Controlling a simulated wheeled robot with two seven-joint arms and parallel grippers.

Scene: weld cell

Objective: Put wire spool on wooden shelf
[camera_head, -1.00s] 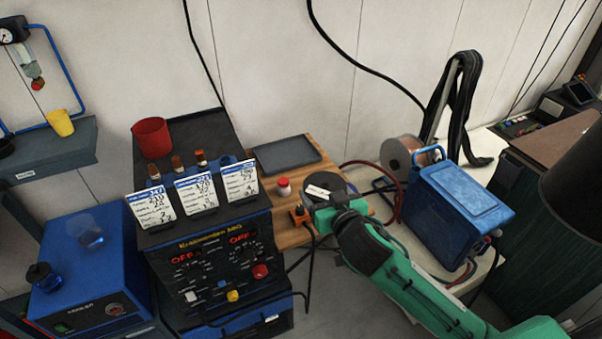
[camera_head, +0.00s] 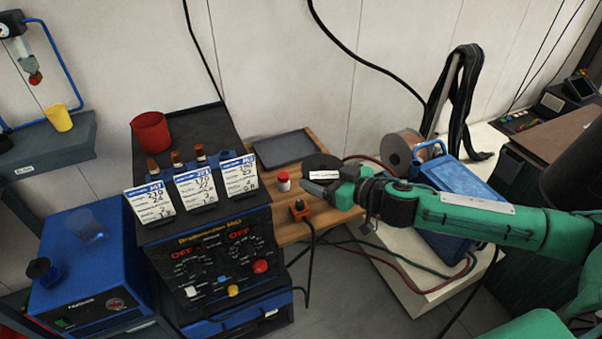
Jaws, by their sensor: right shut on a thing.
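The wire spool (camera_head: 320,161) is a dark disc with a white label on its near side. My right gripper (camera_head: 322,187) is shut on it, reaching in from the right. The spool shows over the right part of the wooden shelf (camera_head: 287,207); I cannot tell whether it touches the wood or hangs just above it. The gripper hides its lower part. My left gripper is not in view.
A grey tray (camera_head: 283,148), a red-capped jar (camera_head: 283,182) and an orange switch box (camera_head: 299,209) stand on the shelf. A blue wire feeder (camera_head: 462,182) with a copper-coloured spool (camera_head: 403,152) is to the right.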

